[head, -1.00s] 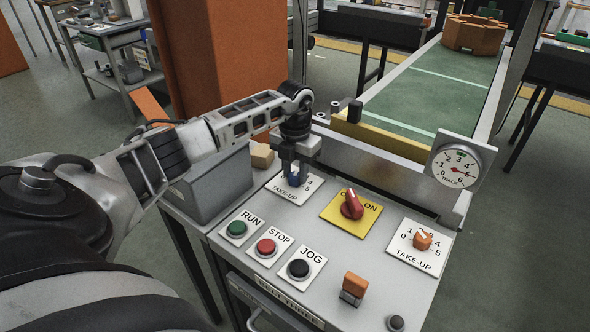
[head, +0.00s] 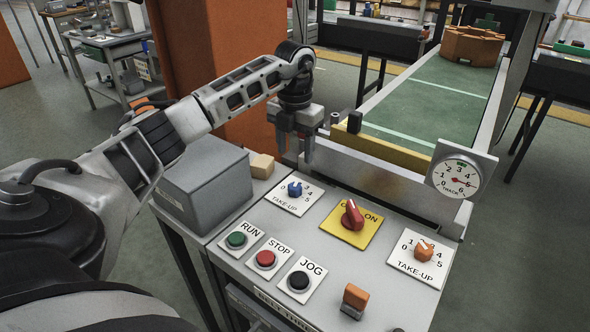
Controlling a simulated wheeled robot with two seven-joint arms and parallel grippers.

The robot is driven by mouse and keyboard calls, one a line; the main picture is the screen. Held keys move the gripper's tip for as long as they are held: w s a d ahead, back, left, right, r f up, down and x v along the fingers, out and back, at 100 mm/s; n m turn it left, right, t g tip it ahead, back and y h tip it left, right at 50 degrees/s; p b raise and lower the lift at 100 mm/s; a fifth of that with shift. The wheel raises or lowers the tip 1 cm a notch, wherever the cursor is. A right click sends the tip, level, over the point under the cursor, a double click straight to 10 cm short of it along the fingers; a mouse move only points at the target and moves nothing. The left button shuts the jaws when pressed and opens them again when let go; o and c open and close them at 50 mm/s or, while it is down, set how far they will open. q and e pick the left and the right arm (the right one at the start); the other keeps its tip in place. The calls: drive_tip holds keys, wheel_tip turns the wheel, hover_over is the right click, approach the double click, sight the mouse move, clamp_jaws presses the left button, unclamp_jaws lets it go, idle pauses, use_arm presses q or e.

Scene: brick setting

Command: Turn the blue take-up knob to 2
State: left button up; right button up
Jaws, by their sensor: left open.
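The blue take-up knob (head: 294,189) stands on a white plate (head: 287,203) marked TAKE-UP at the back left of the grey panel. Numbers 3, 4 and 5 show at the plate's right side. The knob's pointer faces roughly up in the picture, but its exact number is too small to tell. My left gripper (head: 294,158) is open and empty, above and behind the knob, apart from it. My right gripper is not in view.
A red switch (head: 352,215) on yellow, an orange take-up knob (head: 424,251) and green, red and black buttons (head: 299,281) share the panel. A grey box (head: 205,178) and tan block (head: 262,166) stand left. A round dial (head: 457,178) and belt (head: 440,95) lie behind.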

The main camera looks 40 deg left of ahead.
use_arm(q)
wheel_tip(320, 180, up, 6)
drive_tip(key=shift+r, duration=0.15)
idle(0.6)
